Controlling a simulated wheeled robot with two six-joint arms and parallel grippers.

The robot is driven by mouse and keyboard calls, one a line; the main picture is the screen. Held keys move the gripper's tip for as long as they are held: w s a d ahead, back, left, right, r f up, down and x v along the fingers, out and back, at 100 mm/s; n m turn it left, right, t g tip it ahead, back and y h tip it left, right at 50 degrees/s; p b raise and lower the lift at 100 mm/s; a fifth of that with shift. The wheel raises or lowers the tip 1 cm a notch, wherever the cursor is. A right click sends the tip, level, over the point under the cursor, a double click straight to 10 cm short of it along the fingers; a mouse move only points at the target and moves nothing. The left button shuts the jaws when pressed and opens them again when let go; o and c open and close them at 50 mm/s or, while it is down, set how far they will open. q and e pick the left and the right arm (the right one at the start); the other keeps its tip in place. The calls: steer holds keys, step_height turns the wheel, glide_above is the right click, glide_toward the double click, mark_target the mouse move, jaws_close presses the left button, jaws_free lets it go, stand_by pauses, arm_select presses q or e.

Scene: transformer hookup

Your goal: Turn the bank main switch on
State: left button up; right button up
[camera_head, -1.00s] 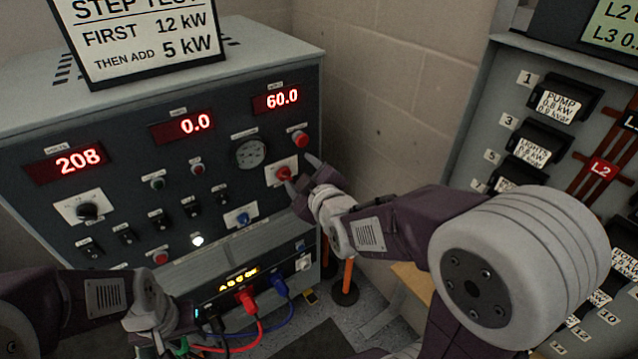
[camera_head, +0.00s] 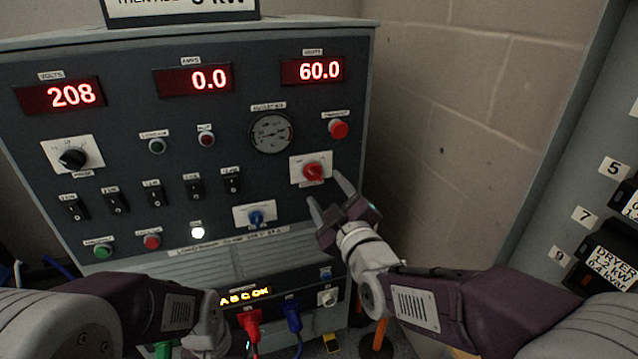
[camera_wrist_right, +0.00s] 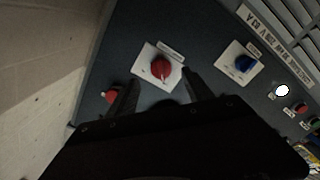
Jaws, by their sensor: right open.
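A red rotary knob (camera_head: 313,171) sits on a white plate at the right of the dark panel. Its label is too small to read, so I cannot tell for sure that it is the bank main switch. My right gripper (camera_head: 328,191) is open and empty, its fingertips just below and to the right of this knob. In the right wrist view the red knob (camera_wrist_right: 161,67) lies ahead of and between the open fingers (camera_wrist_right: 160,82), apart from them. My left arm shows at the lower left, but its jaws are out of view.
A red push button (camera_head: 338,129) is above right of the knob, and a blue knob (camera_head: 256,217) is below left. Several black rocker switches (camera_head: 154,195) line the panel. Plugged cables (camera_head: 249,323) are below. A wall (camera_head: 450,130) and grey breaker panel (camera_head: 590,140) are to the right.

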mark_target(317, 177)
steer(key=x, duration=0.6)
steer(key=shift+w+f+b, duration=0.1)
steer(key=shift+w+b, duration=0.1)
steer(key=shift+b, duration=0.15)
jaws_close()
